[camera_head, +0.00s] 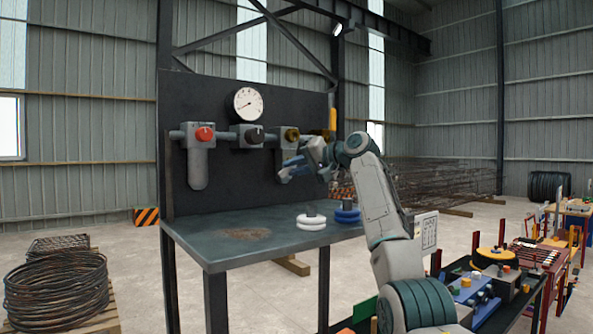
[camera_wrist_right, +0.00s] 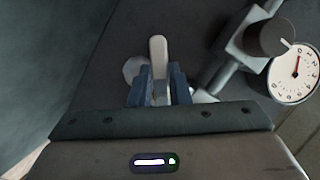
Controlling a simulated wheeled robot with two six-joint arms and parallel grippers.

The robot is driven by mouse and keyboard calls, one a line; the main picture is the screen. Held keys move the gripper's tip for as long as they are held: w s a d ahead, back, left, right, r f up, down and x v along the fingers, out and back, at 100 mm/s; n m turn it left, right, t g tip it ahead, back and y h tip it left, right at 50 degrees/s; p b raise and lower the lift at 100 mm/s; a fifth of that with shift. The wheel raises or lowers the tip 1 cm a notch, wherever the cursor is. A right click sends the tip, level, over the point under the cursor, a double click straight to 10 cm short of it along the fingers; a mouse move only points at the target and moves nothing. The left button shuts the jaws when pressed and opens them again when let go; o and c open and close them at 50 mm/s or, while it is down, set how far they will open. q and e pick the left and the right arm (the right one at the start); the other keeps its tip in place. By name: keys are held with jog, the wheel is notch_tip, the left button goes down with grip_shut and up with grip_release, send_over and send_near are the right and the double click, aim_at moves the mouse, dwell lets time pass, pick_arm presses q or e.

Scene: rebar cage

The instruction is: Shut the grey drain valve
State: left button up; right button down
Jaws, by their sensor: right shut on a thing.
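The grey drain valve's light grey lever (camera_wrist_right: 158,52) stands between the blue fingers of my right gripper (camera_wrist_right: 159,88) in the wrist view. The gripper is shut on the lever, and the lever's rounded end sticks out beyond the fingertips. A pale round part of the fitting shows beside the lever. In the head view my right gripper (camera_head: 287,172) is at the panel, below the brass-coloured knob; the lever is not clear there, hidden by the gripper. My left gripper is not in view.
The dark panel carries a pipe with a red knob (camera_head: 204,133), a black knob (camera_head: 254,135), a brass knob (camera_head: 291,134) and a gauge (camera_head: 248,104). A yellow handle (camera_head: 332,118) is at right. White rings (camera_head: 311,222) and blue rings (camera_head: 347,214) sit on the bench (camera_head: 216,250).

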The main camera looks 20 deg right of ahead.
jog(key=shift+s+a+r+m+t+y+b, duration=0.1)
jog(key=shift+r+m+t+y+b, duration=0.2)
jog(key=shift+m, duration=0.65)
jog(key=shift+w+r+m+t+y+b, duration=0.2)
jog(key=shift+m+y, duration=0.3)
jog(key=shift+m, duration=0.5)
jog(key=shift+s+a+r+m+t+y+b, duration=0.15)
jog(key=shift+m+y+b, duration=0.25)
jog(key=shift+m, duration=0.55)
jog(key=shift+d, duration=0.1)
jog(key=c, duration=1.4)
grip_release()
jog(key=shift+o, duration=0.2)
